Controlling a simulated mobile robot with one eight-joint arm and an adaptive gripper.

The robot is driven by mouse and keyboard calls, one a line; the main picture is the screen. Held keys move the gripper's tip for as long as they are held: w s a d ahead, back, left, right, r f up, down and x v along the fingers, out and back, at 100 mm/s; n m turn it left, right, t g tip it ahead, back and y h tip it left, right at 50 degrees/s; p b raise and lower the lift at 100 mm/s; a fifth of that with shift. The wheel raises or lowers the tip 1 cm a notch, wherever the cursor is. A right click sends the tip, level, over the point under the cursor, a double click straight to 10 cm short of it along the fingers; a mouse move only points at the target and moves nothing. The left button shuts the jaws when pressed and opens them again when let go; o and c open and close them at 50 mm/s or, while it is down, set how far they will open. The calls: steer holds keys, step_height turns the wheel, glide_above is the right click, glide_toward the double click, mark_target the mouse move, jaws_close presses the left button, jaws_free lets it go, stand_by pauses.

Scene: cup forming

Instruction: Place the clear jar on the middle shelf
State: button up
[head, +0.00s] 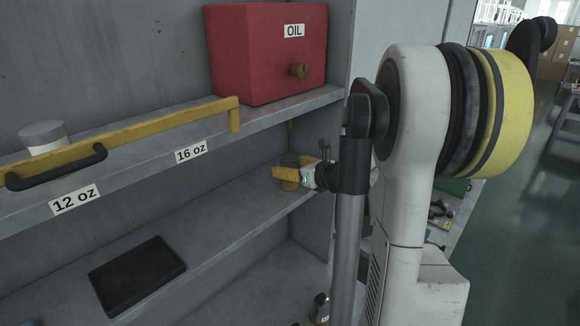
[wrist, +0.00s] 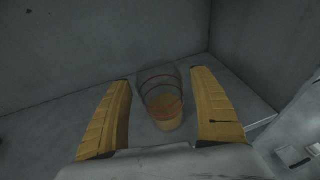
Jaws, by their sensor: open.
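The clear jar (wrist: 163,112), with an amber-brown lower part, stands upright on the middle shelf (wrist: 70,125) in the wrist view. My open gripper (wrist: 160,82) has one yellow finger on each side of it, with visible gaps on both sides. In the head view my gripper (head: 288,170) is at the right end of the middle shelf (head: 215,225), close to the side wall. The jar (head: 290,184) is partly hidden there by the yellow fingers.
The upper shelf has a yellow rail (head: 130,135), a black handle (head: 55,170), a white-lidded container (head: 43,137) and a red OIL box (head: 265,55). A black tray (head: 135,275) lies on the middle shelf at left. The shelf between tray and gripper is clear.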

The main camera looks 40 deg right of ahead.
steer(key=v, duration=1.2)
steer(key=a+f+n+g+y, duration=0.3)
steer(key=a+n+g, duration=0.2)
steer(key=a+n, duration=1.65)
steer(key=s+a+f+n+g, duration=0.1)
steer(key=s+a+n, duration=0.3)
steer(key=n, duration=0.4)
steer(key=s+a+f+n+g+h, duration=0.1)
steer(key=s+a+n, duration=0.3)
steer(key=a+n, duration=0.3)
steer(key=shift+s+a+n, duration=0.25)
steer(key=shift+s+n, duration=0.1)
steer(key=shift+n, duration=0.1)
